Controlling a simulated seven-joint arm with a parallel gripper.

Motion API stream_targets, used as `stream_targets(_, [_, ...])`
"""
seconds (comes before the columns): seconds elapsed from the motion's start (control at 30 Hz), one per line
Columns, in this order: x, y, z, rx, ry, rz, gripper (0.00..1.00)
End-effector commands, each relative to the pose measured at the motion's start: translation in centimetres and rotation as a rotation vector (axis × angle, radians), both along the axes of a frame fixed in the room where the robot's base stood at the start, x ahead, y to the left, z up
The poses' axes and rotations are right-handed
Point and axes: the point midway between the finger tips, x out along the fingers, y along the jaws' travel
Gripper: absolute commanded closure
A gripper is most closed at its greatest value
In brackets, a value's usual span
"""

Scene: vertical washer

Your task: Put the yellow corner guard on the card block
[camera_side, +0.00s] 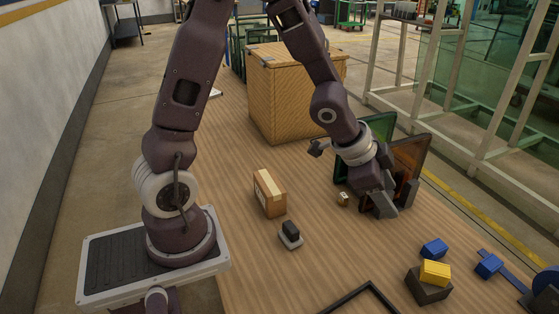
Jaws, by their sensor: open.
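A small yellow piece (435,271), which looks like the corner guard, rests on top of a dark block (428,289) at the lower right. A tan cardboard-like block (269,194) with a pale strip stands on the wooden table, left of the middle; it may be the card block. A much smaller brown cube (342,199) lies near my gripper. My gripper (391,206) is open, pointing down right of this cube and up the picture from the yellow piece, clear of it. I see nothing between the fingers.
Blue pieces (434,248) lie near the yellow one. Two framed panels (407,160) stand close behind my gripper. A large wicker-like box (290,95) is at the back. A small dark-topped grey item (290,234) and a black frame (362,290) lie nearer. The table between them is free.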

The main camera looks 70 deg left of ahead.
Motion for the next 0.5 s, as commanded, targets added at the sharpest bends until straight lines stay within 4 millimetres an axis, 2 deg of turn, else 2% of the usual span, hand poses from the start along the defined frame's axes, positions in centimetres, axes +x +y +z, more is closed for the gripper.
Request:
stream_targets(0.03, [-1.3, 1.7, 2.9, 0.064, -0.015, 0.079, 0.46])
stream_targets(0.1, [-4.5, 4.0, 6.5, 0.12, -0.007, 0.221, 0.46])
stream_targets(0.17, [-8.0, 5.4, 9.3, 0.124, 0.006, 0.344, 0.46])
stream_targets(0.2, [-10.7, 5.8, 10.7, 0.106, 0.019, 0.417, 0.46])
stream_targets(0.3, [-17.1, 5.6, 12.8, 0.012, 0.068, 0.544, 0.46])
stream_targets(0.4, [-21.7, 4.5, 13.3, -0.089, 0.117, 0.593, 0.46])
stream_targets(0.5, [-24.1, 3.7, 13.4, -0.148, 0.151, 0.604, 0.46])
